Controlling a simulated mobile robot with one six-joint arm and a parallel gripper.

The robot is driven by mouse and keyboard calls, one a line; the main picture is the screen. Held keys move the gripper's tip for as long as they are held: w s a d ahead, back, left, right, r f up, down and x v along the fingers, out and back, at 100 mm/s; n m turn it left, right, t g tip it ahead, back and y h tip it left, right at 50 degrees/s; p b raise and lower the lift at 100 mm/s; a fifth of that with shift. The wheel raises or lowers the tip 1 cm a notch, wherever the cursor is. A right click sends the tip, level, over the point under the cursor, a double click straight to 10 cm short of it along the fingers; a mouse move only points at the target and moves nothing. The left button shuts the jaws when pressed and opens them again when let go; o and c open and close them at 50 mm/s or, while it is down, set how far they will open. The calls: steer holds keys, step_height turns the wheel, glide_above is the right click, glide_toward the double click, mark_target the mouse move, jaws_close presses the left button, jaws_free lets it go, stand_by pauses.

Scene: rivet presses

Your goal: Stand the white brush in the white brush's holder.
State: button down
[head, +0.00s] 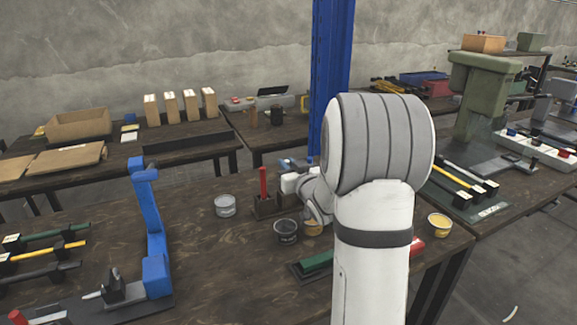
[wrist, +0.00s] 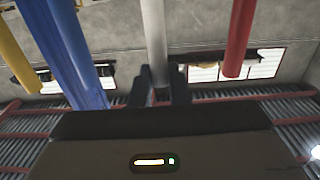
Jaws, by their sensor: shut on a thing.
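In the wrist view, my gripper (wrist: 163,82) is shut on the white brush (wrist: 153,30), whose pale handle runs from between the fingers to the top edge. The brush's lower end is hidden by the gripper. In the head view my arm covers most of the gripper, and I cannot make out the white brush there. A red handle (head: 263,182) stands upright in a brown holder block (head: 266,209) just left of my wrist; it also seems to be the red handle (wrist: 240,40) in the wrist view. I cannot tell which slot is the white brush's.
A blue press frame (head: 156,230) rises at left, a green press (head: 480,95) at right. A blue post (head: 332,60) stands behind. Bench between blue press and grey can is clear.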

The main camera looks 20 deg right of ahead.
steer(key=shift+f, duration=0.2)
steer(key=c, duration=1.3)
jaws_free()
steer(key=s+a+r+g+p, duration=0.2)
steer(key=s+a+g+p, duration=0.2)
steer(key=s, duration=0.7)
steer(key=s+a+r+g+p, duration=0.3)
steer(key=s+a+g, duration=0.3)
steer(key=s, duration=0.5)
steer(key=s+a+r+g+p, duration=0.2)
steer(key=s+a+g+p, duration=0.3)
steer(key=s, duration=0.6)
steer(key=shift+s+a+r+p, duration=0.3)
steer(key=shift+s+a, duration=0.1)
steer(key=shift+a, duration=0.45)
